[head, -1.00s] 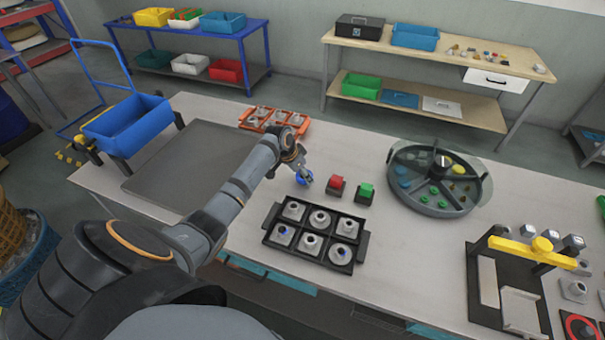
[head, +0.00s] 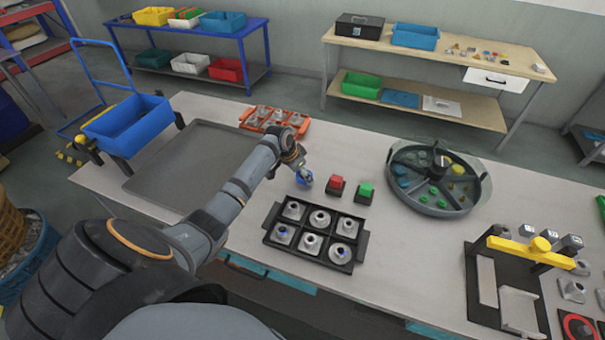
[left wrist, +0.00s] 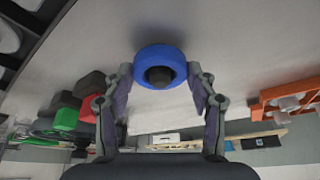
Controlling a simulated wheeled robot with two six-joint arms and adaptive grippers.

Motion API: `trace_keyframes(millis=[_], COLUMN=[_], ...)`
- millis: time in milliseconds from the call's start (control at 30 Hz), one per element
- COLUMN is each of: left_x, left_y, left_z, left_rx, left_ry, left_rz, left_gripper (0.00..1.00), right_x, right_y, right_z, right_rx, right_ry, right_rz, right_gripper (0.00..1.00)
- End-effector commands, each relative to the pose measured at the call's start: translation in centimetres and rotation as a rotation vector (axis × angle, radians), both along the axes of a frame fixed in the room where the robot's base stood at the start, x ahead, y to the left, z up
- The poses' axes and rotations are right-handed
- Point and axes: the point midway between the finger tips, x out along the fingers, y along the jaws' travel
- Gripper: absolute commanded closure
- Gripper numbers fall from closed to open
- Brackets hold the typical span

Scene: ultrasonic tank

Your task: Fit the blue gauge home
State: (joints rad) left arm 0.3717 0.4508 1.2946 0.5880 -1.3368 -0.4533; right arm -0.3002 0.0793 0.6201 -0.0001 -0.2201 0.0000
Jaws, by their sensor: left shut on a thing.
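The blue gauge (head: 305,181) is a short round blue piece; in the left wrist view the blue gauge (left wrist: 160,54) shows as a thick ring with a dark centre. My left gripper (head: 301,172) holds it above the table, left of the red block. Its two fingers (left wrist: 160,74) stand on either side of the ring in the left wrist view. A black six-compartment tray (head: 311,234) lies nearer me, holding grey metal pieces, some with blue in their centres. Which place fits the gauge is not clear. My right gripper is not in view.
A red block (head: 336,185) and a green block (head: 365,193) stand right of the gauge. An orange tray (head: 246,123) of grey pieces is behind, a round divided tray (head: 436,208) to the right. A black fixture with a yellow bar (head: 514,246) stands far right. A grey mat (head: 185,165) lies left.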

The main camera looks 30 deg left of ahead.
Motion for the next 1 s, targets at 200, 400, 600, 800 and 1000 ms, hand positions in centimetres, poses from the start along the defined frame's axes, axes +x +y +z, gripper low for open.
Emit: trace_keyframes(millis=[200,400,600,800,1000], left_x=[0.0,0.0,0.0,-0.9,-2.7], left_y=[0.0,0.0,0.0,0.4,1.1], left_z=[0.1,0.0,0.0,2.5,7.1], left_rx=[0.000,0.000,0.000,0.004,0.005], left_ry=[-0.001,-0.001,0.001,-0.002,-0.002], left_rz=[0.000,0.000,0.000,-0.001,-0.001], left_gripper=[0.29,0.17,0.17,0.17,0.17], right_x=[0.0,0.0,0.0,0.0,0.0], right_y=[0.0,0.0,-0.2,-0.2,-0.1], right_z=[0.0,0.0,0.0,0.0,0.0], right_rx=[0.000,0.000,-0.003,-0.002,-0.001], right_ry=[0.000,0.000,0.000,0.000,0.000], right_rz=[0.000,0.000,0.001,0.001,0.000], right_gripper=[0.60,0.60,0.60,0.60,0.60])
